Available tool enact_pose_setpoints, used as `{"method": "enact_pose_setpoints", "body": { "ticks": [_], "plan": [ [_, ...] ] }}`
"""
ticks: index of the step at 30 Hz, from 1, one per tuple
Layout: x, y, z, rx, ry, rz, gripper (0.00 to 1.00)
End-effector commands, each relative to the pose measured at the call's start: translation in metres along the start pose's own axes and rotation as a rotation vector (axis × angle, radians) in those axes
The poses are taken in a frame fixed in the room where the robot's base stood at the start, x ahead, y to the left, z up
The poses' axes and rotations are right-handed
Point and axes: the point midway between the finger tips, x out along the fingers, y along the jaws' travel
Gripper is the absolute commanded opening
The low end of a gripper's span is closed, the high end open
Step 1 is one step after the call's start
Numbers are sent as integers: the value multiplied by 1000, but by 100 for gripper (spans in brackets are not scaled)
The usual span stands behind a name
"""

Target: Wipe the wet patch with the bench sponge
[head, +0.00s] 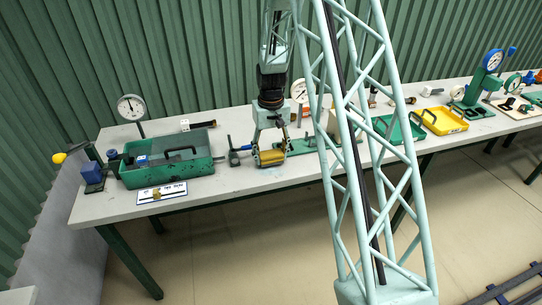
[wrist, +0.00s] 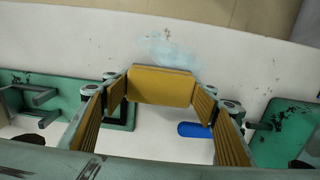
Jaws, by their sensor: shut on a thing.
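The bench sponge is a yellow-brown block (wrist: 160,84), held between the ribbed yellow pads of my gripper (wrist: 161,98). In the head view my gripper (head: 270,147) points down with the sponge (head: 270,158) at its tips, low over the grey bench near its front edge. I cannot tell whether the sponge touches the bench top. The wet patch (wrist: 168,48) is a pale bluish smear just beyond the sponge, towards the bench edge, in the wrist view. The sponge may hide part of it.
A green toolbox (head: 140,178) and a white card (head: 162,192) lie left of my gripper. A blue-handled tool (head: 235,157) stands close on its left. A green plate (head: 304,145) lies close on its right. A yellow tray (head: 458,128) is farther right. The bench front strip is mostly clear.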

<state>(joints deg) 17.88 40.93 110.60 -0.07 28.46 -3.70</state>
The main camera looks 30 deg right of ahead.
Motion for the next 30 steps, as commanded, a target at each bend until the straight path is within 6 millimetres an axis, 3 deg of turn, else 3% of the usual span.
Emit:
{"method": "enact_pose_setpoints", "body": {
  "ticks": [17,30],
  "plan": [
    [3,0,1,0,0,0,45],
    [3,0,21,0,0,0,45]
  ]
}}
